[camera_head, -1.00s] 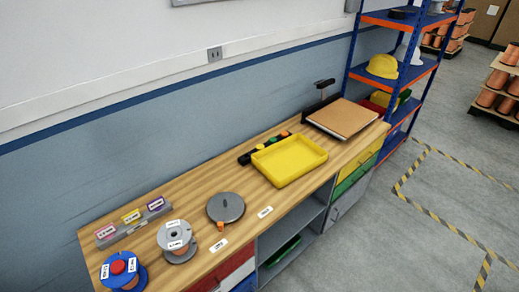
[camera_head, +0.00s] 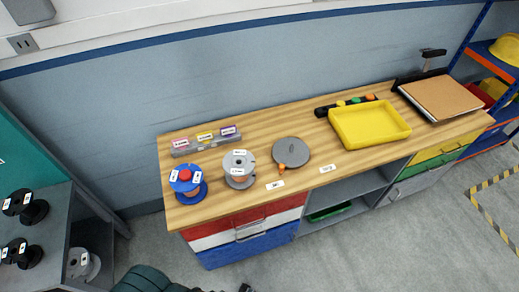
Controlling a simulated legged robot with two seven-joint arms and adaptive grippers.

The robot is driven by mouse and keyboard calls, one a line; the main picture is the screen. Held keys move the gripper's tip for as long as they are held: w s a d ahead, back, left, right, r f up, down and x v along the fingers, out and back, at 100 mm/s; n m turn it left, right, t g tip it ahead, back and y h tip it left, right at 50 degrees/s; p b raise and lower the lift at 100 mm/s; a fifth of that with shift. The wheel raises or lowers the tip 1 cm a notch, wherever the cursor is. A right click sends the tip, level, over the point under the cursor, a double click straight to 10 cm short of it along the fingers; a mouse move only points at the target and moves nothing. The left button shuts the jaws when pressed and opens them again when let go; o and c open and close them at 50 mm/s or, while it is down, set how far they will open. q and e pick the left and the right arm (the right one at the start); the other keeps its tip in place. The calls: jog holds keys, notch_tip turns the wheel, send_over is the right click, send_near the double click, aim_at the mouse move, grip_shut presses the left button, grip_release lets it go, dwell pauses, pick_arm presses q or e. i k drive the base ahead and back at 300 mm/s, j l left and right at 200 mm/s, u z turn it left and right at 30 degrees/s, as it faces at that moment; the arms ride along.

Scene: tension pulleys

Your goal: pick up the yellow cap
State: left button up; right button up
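A grey holder (camera_head: 182,151) near the back left of the wooden bench carries pink, yellow and purple labelled pieces. The yellow-labelled piece (camera_head: 205,137) is in the middle; at this size I cannot tell whether it is a cap. A yellow helmet (camera_head: 507,48) sits on the shelf rack at the far right, cut by the picture edge. Dark parts of my own arm show at the bottom edge, left of centre. A small dark tip, perhaps my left gripper (camera_head: 245,288), is cut off there, well below the holder and apart from it. My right gripper is out of view.
The bench (camera_head: 255,121) also bears a blue spool with a red top (camera_head: 186,177), a grey spool (camera_head: 239,168), a grey disc (camera_head: 291,152), a yellow tray (camera_head: 370,124) and a brown board (camera_head: 441,98). A dark cart (camera_head: 50,250) with black spools stands at left.

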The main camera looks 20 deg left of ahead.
aim_at(340, 103)
jog(key=i+l+u, duration=0.1)
jog(key=l, duration=0.25)
jog(key=i+l+u, duration=0.1)
jog(key=i+l, duration=0.3)
jog(key=l, duration=0.3)
jog(key=i+l+u, duration=0.15)
jog(key=l, duration=0.2)
